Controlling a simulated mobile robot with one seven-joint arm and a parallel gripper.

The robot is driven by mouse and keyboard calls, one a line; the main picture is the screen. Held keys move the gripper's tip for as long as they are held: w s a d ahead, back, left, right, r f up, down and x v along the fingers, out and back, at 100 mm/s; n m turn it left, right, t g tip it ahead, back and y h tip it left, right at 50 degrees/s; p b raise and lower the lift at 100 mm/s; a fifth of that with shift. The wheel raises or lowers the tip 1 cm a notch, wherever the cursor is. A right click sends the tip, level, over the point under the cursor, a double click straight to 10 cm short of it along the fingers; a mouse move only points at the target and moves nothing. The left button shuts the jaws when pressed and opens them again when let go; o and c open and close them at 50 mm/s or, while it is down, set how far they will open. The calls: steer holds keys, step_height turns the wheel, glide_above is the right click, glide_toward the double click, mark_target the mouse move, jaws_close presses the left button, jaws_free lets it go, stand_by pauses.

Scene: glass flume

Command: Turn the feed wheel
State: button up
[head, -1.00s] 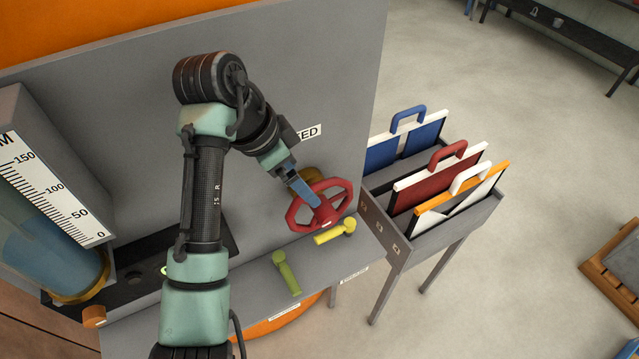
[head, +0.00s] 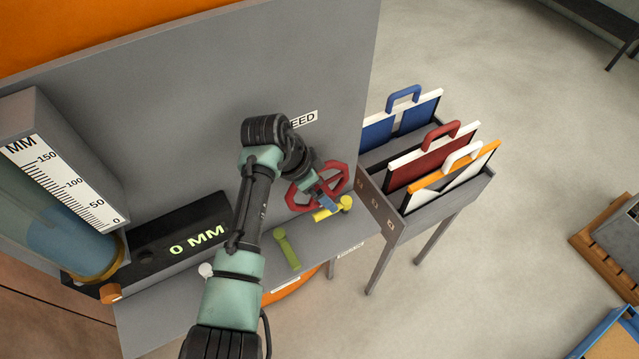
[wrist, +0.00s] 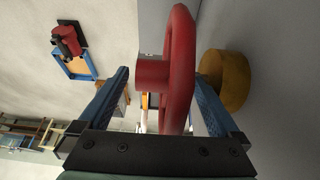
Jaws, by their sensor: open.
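The red feed wheel (head: 291,195) stands out from the grey panel, under a label partly hidden by my arm. The right finger lies between the rim and a brass-coloured collar (wrist: 224,80) on the panel. I cannot tell whether either finger touches the wheel.
A rack (head: 440,208) with blue, red and orange-edged panels stands close on the right. A display (head: 196,240) at left reads 0 MM, beside a scaled tank (head: 65,225).

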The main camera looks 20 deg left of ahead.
jaws_close()
stand_by(0.6)
